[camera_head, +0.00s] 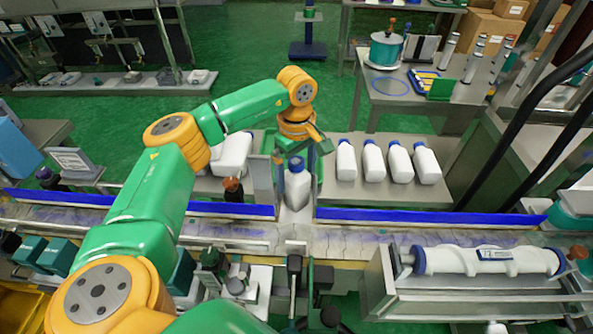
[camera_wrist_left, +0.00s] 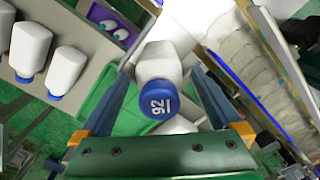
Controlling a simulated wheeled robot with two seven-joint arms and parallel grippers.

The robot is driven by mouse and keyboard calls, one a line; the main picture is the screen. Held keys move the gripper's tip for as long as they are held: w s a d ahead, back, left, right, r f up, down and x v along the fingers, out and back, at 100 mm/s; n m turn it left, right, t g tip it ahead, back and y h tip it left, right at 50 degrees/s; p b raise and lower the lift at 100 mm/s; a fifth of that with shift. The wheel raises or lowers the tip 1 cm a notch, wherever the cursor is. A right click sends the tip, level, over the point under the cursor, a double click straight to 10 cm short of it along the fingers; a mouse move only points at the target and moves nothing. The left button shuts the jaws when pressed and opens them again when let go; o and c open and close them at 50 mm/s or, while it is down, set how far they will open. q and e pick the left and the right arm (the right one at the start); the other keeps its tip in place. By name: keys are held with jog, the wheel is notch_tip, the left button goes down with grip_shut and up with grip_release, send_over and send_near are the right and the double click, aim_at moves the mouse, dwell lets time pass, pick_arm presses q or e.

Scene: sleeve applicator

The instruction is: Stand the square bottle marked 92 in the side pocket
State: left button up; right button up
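The square white bottle marked 92 (camera_head: 297,188) has a blue cap and stands roughly upright in a gap between the blue rails, with green and grey walls beside it. I take this walled recess (camera_head: 263,183) for the side pocket; whether the bottle's base rests on its floor is hidden. In the left wrist view the bottle (camera_wrist_left: 160,62) shows its cap with the number 92 towards me. My left gripper (camera_head: 299,148) is above the bottle. Its fingers (camera_wrist_left: 160,78) are spread on both sides of the bottle, with gaps visible. My right gripper is not in view.
Several white bottles (camera_head: 373,162) with blue caps line the bench to the right, and another white bottle (camera_head: 232,154) lies left of the recess. A blue rail (camera_head: 420,216) edges the conveyor. A white screw roller (camera_head: 487,260) is at the front right.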

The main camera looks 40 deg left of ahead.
pick_arm(q)
notch_tip(320, 180, up, 12)
jog(key=shift+r, duration=0.2)
jog(key=shift+f, duration=0.1)
dwell(0.4)
